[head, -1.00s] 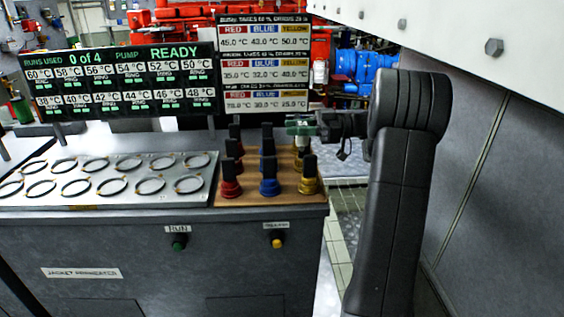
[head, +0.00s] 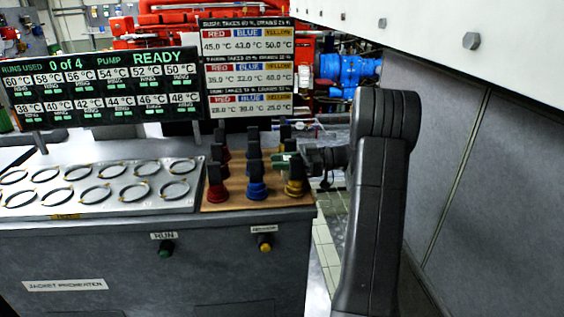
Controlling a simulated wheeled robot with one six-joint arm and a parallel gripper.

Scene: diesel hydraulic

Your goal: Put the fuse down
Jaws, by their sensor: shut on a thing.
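My gripper (head: 287,160) is at the right side of the wooden board (head: 240,204), low over the yellow column. It is shut on a fuse, which is mostly hidden by the jaws and the plugs around it. A yellow-based piece with a pale upper part (head: 294,187) shows just below the jaws. I cannot tell whether this is the held fuse or a plug standing behind it, nor whether the held fuse touches the board.
Red (head: 217,192) and blue (head: 257,190) plugs with black handles stand in columns on the board. A metal plate with several rings (head: 95,185) lies to the left. Display panels (head: 100,87) stand behind. A grey wall (head: 480,180) is close on the right.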

